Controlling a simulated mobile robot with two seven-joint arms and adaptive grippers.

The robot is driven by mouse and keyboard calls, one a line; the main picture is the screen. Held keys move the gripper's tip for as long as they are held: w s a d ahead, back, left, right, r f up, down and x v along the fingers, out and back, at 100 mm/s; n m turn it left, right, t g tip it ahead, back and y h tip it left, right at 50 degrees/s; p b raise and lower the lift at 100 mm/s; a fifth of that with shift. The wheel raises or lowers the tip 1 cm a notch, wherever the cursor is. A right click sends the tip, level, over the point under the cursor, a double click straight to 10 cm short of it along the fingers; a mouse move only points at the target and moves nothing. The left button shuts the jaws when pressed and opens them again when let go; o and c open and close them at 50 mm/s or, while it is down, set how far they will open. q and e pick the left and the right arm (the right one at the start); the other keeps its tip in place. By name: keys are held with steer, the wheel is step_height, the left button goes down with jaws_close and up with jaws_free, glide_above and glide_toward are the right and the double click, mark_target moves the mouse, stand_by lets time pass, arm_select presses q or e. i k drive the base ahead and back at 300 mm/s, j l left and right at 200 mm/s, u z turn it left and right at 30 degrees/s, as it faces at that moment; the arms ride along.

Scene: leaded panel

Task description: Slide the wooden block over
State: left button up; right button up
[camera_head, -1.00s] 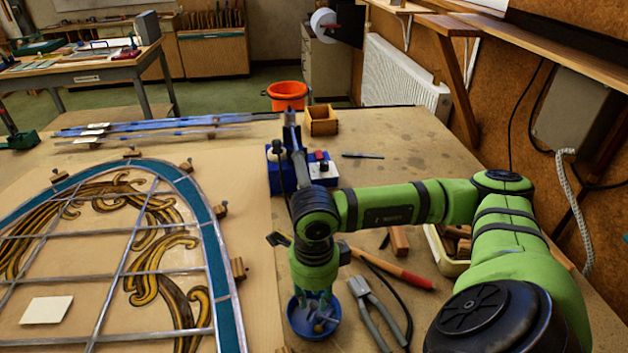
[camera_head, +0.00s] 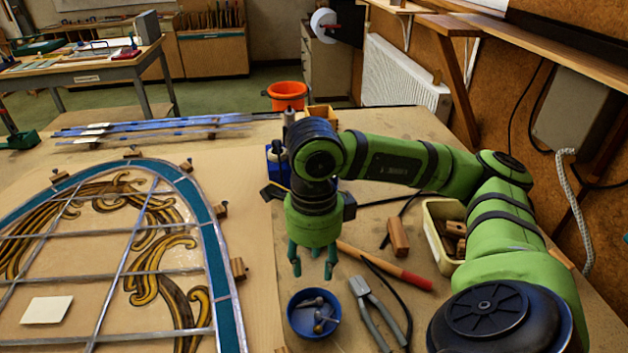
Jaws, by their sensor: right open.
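A wooden block (camera_head: 398,238) stands on the bench to the right of my right gripper, just left of a cream tray. My right gripper (camera_head: 313,264) points down with its two fingers spread, open and empty. It appears above the bench, just behind a blue bowl (camera_head: 314,314) in the picture, and apart from the block. Several smaller wooden blocks, such as one at the panel's right edge (camera_head: 238,269), sit around the leaded panel (camera_head: 213,235). My left gripper is out of view.
The cream tray (camera_head: 436,243) holds several wood pieces. A hammer (camera_head: 400,273) and pliers (camera_head: 376,312) lie in front of the block. A black cable runs nearby. My right arm hides part of the bench behind.

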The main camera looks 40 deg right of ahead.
mark_target(237, 266)
steer(key=k+j, duration=0.55)
steer(key=j, duration=0.2)
steer(key=k+j, duration=0.6)
steer(key=j, duration=0.1)
